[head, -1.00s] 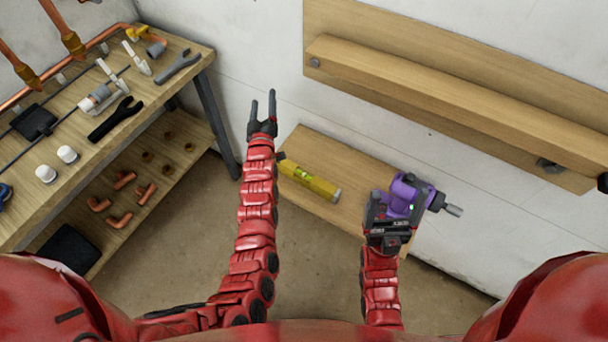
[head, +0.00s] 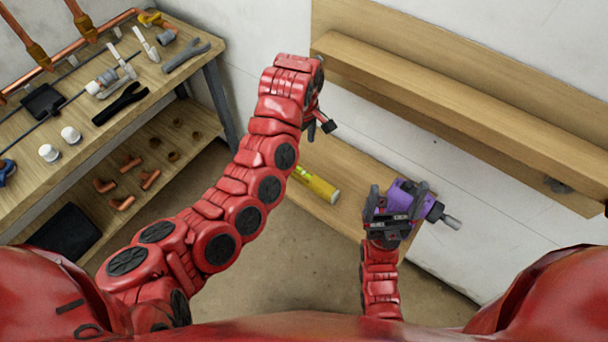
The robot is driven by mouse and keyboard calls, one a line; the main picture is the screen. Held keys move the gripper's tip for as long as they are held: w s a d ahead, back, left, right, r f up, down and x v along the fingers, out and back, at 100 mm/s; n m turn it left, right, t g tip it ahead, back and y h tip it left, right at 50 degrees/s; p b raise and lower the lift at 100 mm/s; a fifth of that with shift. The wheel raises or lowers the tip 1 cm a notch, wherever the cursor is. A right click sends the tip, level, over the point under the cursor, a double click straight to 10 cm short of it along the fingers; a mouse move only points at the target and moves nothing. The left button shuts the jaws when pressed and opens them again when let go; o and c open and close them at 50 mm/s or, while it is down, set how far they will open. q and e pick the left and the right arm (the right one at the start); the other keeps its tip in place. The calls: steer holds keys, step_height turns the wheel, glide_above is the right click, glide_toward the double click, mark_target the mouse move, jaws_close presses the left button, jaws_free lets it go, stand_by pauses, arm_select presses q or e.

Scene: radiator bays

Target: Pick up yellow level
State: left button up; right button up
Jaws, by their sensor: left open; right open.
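The yellow level (head: 317,186) lies on the low wooden bench (head: 345,170) in the head view. Its left end is hidden behind my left arm. My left gripper (head: 320,126) is open and empty. It hangs above the bench, up the picture from the level, with the wrist bent over and partly hiding it. My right gripper (head: 398,188) is open at the purple power tool (head: 405,196), with its fingers on either side of the tool's body. I cannot tell whether they touch it.
A wooden workbench (head: 110,80) with several tools and fittings stands at the left, with a lower shelf of copper elbows. A wooden wall shelf (head: 460,95) juts out above the low bench. Bare floor (head: 300,270) lies in front of the low bench.

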arm_select(q)
steer(key=b, duration=0.3)
glide_above(304, 171)
step_height(304, 171, down, 7)
steer(key=shift+r, duration=0.1)
steer(key=f, duration=0.3)
steer(key=shift+w+a+f, duration=0.1)
steer(key=shift+a+f, duration=0.1)
steer(key=shift+f, duration=0.15)
steer(key=shift+d+f+p, duration=0.2)
steer(key=shift+f+p, duration=0.2)
steer(key=shift+f, duration=2.6)
jaws_close()
